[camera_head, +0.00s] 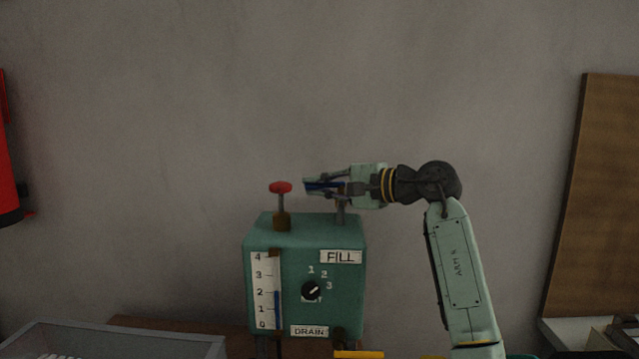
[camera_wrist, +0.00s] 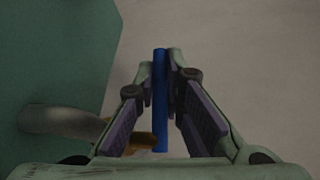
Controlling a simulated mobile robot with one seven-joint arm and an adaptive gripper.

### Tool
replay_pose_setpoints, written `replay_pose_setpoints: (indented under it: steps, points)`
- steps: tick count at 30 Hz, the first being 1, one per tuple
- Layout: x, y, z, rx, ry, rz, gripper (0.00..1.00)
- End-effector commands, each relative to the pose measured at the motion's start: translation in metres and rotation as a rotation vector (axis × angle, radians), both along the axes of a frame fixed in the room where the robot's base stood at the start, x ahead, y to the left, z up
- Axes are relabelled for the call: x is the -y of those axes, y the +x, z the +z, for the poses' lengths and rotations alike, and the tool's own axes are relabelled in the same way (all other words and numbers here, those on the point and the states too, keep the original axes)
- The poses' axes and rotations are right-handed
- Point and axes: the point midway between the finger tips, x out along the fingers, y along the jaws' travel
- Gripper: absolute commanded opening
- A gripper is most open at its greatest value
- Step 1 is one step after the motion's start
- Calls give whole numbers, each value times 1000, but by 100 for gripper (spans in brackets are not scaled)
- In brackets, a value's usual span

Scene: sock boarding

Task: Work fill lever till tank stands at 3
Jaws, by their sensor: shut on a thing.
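The green tank box (camera_head: 305,235) stands in the middle of the head view. Its white gauge strip (camera_head: 262,285) is numbered 0 to 4, and the blue column (camera_head: 277,308) beside it tops out near the 2. A FILL label (camera_head: 341,257) is at the upper right of its front. My gripper (camera_head: 320,186) is above the box's right part, pointing left, shut on a blue lever handle. In the wrist view the blue handle (camera_wrist: 160,100) runs between the fingers. A post (camera_head: 340,212) rises from the box top beneath my gripper; their junction is hidden.
A red-knobbed post (camera_head: 281,188) stands on the box's top left, close to my fingertips. A black dial (camera_head: 311,290) marked with numbers and a DRAIN label (camera_head: 309,331) are on the front. A grey tray (camera_head: 120,342) is at lower left. A brown board (camera_head: 600,200) leans at right.

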Motion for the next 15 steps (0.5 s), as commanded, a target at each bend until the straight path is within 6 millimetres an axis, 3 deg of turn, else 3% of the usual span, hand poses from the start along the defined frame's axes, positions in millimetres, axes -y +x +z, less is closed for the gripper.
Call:
replay_pose_setpoints:
  steps: [13, 14, 15]
  points:
    - [2, -4, -3, -3, -6, 64, 0]
    - [2, -4, -3, -2, -6, 63, 12]
    - [2, -4, -3, -2, -6, 63, 14]
